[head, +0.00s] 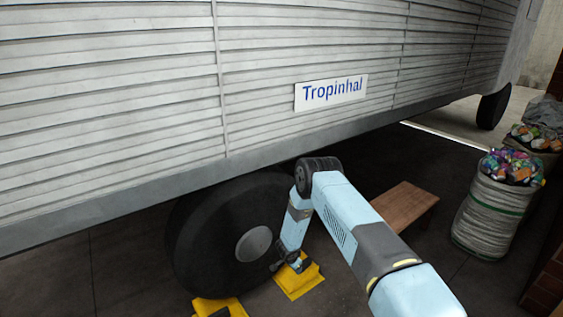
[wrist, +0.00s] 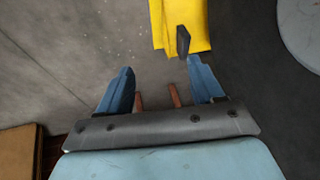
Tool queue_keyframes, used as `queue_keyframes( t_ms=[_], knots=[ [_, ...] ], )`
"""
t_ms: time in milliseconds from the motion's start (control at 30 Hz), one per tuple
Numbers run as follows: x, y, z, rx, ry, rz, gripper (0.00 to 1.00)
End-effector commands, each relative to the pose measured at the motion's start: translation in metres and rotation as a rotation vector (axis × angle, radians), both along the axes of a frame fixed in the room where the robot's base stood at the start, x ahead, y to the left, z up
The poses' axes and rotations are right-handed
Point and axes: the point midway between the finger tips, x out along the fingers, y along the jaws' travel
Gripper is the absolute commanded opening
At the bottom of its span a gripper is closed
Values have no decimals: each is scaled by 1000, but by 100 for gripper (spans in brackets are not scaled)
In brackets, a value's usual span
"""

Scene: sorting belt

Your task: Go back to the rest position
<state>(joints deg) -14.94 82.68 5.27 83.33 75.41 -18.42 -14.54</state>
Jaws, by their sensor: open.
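My gripper (head: 284,266) is low beside the trailer's large black wheel (head: 205,235). In the wrist view my gripper (wrist: 160,68) is open, with bare grey floor between its fingers. A yellow wheel chock (head: 297,284) lies on the floor at the wheel's right side, right by my gripper. It also shows in the wrist view (wrist: 168,25), with a black handle (wrist: 183,41) close to the right fingertip. I cannot tell whether they touch. A second yellow chock (head: 208,307) is partly cut off at the bottom of the head view.
A slatted white trailer (head: 120,90) with a "Tropinhal" sign (head: 331,92) hangs over the wheel and my arm. A brown wooden board or low bench (head: 402,207) is right of my arm. Filled sacks (head: 485,215) stand at the right. Floor between is clear.

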Motion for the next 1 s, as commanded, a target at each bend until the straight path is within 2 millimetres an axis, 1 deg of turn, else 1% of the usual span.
queue_keyframes(
  t_ms=[33, 67, 100, 167, 200, 267, 333, 367, 400, 467, 500, 567, 633, 667, 700, 767, 800, 867, 900, 967, 1000],
  knots=[
    [14, 3, 27, 18, -19, 17, 66],
    [20, 5, 40, 28, -27, 30, 66],
    [27, 6, 58, 40, -37, 44, 66],
    [37, 9, 84, 57, -52, 68, 66],
    [43, 11, 101, 69, -60, 86, 66],
    [51, 13, 128, 85, -74, 110, 66],
    [59, 14, 159, 102, -90, 139, 66],
    [61, 15, 172, 109, -96, 152, 66],
    [65, 15, 190, 117, -104, 167, 66],
    [69, 15, 216, 130, -116, 191, 66],
    [70, 15, 234, 137, -124, 208, 66],
    [72, 15, 260, 147, -134, 232, 66],
    [73, 15, 290, 157, -147, 262, 66],
    [73, 14, 303, 162, -151, 274, 66],
    [72, 14, 320, 167, -158, 291, 66],
    [70, 12, 345, 174, -166, 314, 66],
    [69, 11, 362, 178, -172, 330, 66],
    [65, 8, 385, 181, -179, 353, 66],
    [62, 7, 402, 185, -184, 369, 66],
    [56, 4, 425, 188, -190, 394, 66],
    [52, 3, 441, 188, -195, 411, 66]
  ],
)
